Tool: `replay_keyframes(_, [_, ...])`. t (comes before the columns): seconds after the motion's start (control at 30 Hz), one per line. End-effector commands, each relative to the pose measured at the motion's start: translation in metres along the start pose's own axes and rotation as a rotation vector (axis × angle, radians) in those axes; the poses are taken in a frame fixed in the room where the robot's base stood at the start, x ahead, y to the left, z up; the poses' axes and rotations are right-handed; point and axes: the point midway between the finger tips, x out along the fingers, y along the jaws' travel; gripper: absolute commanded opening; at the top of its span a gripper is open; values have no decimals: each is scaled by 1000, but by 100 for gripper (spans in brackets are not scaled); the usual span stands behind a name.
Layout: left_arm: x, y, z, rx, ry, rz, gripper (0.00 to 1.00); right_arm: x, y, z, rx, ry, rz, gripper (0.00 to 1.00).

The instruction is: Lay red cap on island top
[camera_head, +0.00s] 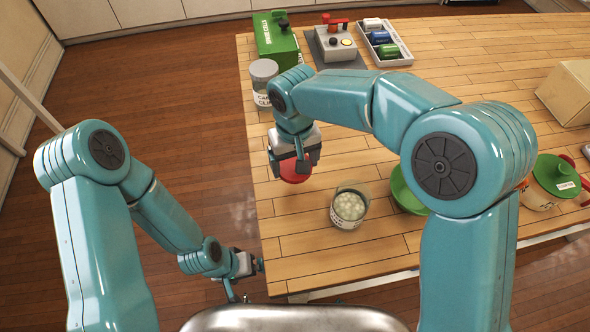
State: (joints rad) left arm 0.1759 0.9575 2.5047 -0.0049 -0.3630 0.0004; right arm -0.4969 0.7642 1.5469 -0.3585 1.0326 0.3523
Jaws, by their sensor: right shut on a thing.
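The red cap (294,178) shows just under my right gripper (303,166), which is shut on it. The gripper covers part of the cap. The cap is over the left part of the wooden island top (300,245); I cannot tell whether it touches the wood. My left gripper (247,292) is low beside the island's near left edge, apart from the cap. Its fingers are small and partly hidden, so its opening is unclear.
A glass jar of white balls (349,206) and a green bowl (408,190) stand right of the cap. A lidded, labelled jar (263,82) and green box (276,40) stand behind. A tray (397,54) lies farther back. Bare wood lies in front of the cap.

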Motion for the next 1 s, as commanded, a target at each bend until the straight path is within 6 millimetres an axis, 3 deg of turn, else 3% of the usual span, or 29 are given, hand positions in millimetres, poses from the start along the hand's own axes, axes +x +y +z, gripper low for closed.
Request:
replay_keyframes(0.33, [-5,2,0,0,0,0,100,44,0,1,0,-2,0,46])
replay_keyframes(0.77, [0,0,0,0,0,0,100,53,0,0,-1,1,0,46])
replay_keyframes(0.8, [-1,0,0,0,0,0,100,51,0,0,-1,1,0,92])
replay_keyframes(0.83, [-1,0,0,0,0,0,100,51,0,0,-1,1,0,100])
replay_keyframes(1.0, [-2,0,0,0,0,0,100,51,0,0,-1,0,0,100])
